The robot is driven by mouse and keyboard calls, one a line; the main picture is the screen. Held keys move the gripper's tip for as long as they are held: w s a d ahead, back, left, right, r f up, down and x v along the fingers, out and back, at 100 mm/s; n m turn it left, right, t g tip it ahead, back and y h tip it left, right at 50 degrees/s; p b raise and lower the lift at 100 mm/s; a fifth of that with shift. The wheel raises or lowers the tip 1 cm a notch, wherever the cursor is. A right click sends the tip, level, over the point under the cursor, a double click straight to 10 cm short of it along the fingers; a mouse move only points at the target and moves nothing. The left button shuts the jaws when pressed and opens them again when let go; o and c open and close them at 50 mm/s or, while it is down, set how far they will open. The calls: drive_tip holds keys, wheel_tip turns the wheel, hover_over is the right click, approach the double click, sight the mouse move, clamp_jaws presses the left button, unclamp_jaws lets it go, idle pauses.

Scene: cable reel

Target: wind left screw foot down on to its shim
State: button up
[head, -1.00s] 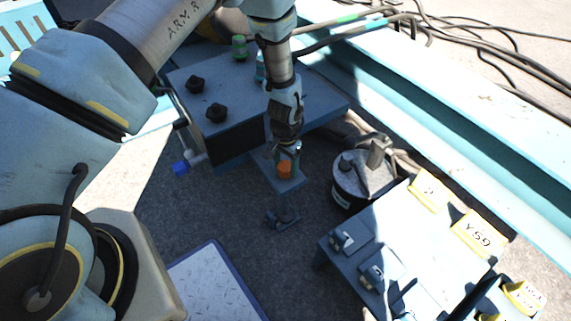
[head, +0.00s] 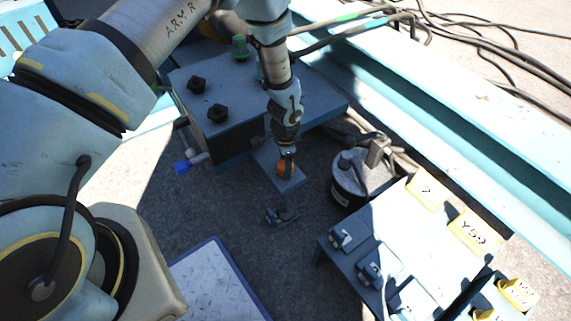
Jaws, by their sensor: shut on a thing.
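My gripper (head: 286,168) points down in the head view, shut on an orange knob (head: 282,169). I take the knob to be the head of the left screw foot. It sits over a blue-grey bracket plate (head: 291,186) that sticks out from the front of a grey box (head: 236,110). A dark foot or clamp-like piece (head: 281,215) lies low near the ground, below the plate. The screw shaft is hard to make out. I cannot tell the shim apart, nor whether the foot touches anything.
A dark round canister (head: 358,183) stands right of the gripper, close to a grey bench (head: 420,235) with yellow labels. Black knobs (head: 216,112) stand on the box. A blue-edged plate (head: 215,285) lies in front. Cables run along the light-blue beam (head: 450,110).

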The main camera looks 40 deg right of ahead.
idle(0.4)
drive_tip(key=o, duration=1.4)
drive_tip(key=shift+c, duration=0.2)
wheel_tip(320, 180, up, 11)
drive_tip(key=p, duration=0.1)
drive_tip(key=shift+p, duration=0.3)
drive_tip(key=shift+f, duration=0.1)
